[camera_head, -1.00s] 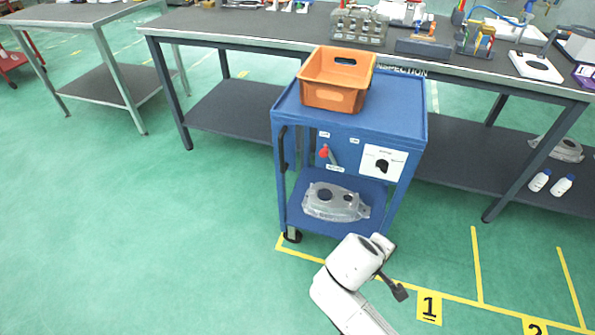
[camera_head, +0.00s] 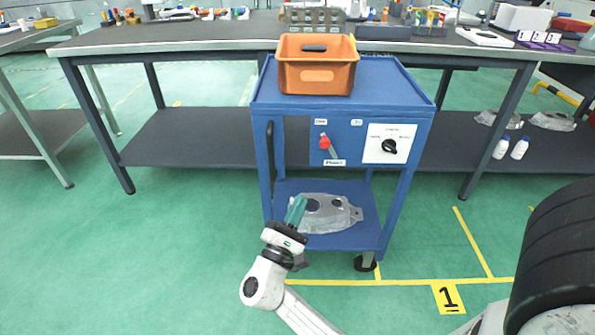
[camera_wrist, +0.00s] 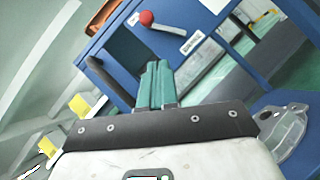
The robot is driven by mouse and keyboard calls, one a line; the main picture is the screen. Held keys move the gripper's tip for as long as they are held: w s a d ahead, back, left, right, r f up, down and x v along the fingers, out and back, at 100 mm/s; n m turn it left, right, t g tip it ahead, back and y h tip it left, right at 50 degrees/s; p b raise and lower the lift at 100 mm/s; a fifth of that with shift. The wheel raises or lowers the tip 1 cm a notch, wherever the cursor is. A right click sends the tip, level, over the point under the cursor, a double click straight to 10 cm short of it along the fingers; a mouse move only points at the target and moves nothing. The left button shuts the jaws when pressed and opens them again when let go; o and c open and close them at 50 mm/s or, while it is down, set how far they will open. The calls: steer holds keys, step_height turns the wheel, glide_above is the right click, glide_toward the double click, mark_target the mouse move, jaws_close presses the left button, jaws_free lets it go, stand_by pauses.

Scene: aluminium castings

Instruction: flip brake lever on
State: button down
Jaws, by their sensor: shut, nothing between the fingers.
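The brake lever (camera_head: 326,146) is a short lever with a red knob on the front panel of the blue cart (camera_head: 293,141), left of a white dial plate. Its knob is at the upper left of its slot and the shaft runs down to the right. In the wrist view the red knob (camera_wrist: 146,18) is at the top, beyond the fingertips. My gripper (camera_head: 296,207) has teal fingers, shut and empty, below and left of the lever and apart from it. The fingers also show in the wrist view (camera_wrist: 156,85), pointing toward the cart front.
An orange bin (camera_head: 317,80) stands on the cart top. A grey casting (camera_head: 330,214) lies on the cart's lower shelf, partly behind my gripper. The white plate with a black dial (camera_head: 389,145) is right of the lever. A long workbench (camera_head: 150,42) stands behind; green floor at left is clear.

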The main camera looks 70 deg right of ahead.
steer(key=shift+w+a+f+n+t+h, duration=0.15)
steer(key=shift+w+n+t, duration=0.1)
steer(key=shift+w, duration=0.2)
steer(key=shift+w+a+f+n+t+h, duration=0.15)
steer(key=shift+w+n, duration=0.1)
steer(key=shift+w, duration=0.15)
steer(key=shift+d+r, duration=0.1)
glide_toward(330, 150)
steer(key=w+r, duration=0.2)
steer(key=w, duration=0.1)
steer(key=shift+s+d+r, duration=0.2)
steer(key=shift+d+r, duration=0.2)
steer(key=shift+r, duration=0.2)
steer(key=shift+s+d+r, duration=0.25)
steer(key=shift+d+r, duration=0.1)
steer(key=shift+r, duration=0.25)
steer(key=shift+s+d+r, duration=0.2)
steer(key=shift+d+r, duration=0.2)
steer(key=shift+r, duration=0.2)
